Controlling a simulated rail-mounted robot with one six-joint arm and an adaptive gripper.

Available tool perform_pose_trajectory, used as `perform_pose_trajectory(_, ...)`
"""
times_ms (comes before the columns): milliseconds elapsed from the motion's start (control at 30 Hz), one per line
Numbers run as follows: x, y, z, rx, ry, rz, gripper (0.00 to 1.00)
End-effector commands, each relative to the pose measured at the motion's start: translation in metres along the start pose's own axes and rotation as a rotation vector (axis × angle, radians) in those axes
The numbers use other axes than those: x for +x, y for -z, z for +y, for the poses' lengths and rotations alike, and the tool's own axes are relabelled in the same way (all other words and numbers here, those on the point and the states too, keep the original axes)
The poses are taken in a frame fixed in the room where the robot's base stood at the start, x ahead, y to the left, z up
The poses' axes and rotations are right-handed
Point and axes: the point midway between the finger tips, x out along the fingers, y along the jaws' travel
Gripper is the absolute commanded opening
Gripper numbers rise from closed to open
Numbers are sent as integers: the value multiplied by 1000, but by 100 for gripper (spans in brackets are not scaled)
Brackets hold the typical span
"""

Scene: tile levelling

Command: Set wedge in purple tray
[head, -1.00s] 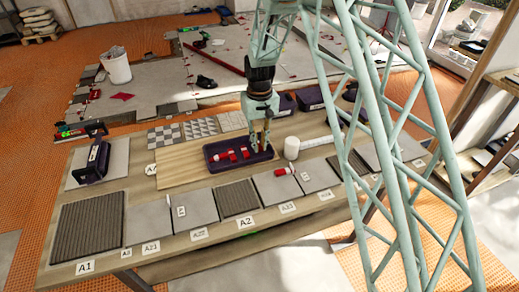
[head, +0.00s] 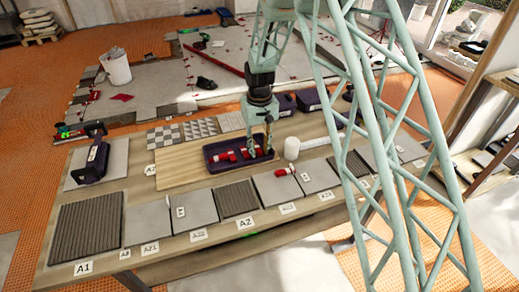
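The purple tray (head: 227,170) lies on the wooden board on the table and holds several small red wedges (head: 224,156). My gripper (head: 261,152) points down over the right end of the tray, with its two fingers spread apart. A red piece (head: 258,152) shows between or just behind the fingertips, low in the tray; I cannot tell whether the fingers touch it. Another red wedge with a white part (head: 283,172) lies outside the tray, on the grey tiles in front.
A white roll or cup (head: 292,148) stands close to the tray's right. Dark purple boxes (head: 307,100) stand behind it. Grey tiles (head: 200,207) line the table's front. A black-handled tool (head: 96,160) is at left. Bare board (head: 180,170) lies left of the tray.

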Motion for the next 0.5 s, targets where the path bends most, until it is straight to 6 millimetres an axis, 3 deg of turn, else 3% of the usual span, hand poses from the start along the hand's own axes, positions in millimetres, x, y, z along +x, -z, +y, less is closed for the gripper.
perform_pose_trajectory(267,-1,0,0,0,0,0,25)
perform_pose_trajectory(500,-15,1,0,0,0,2,25)
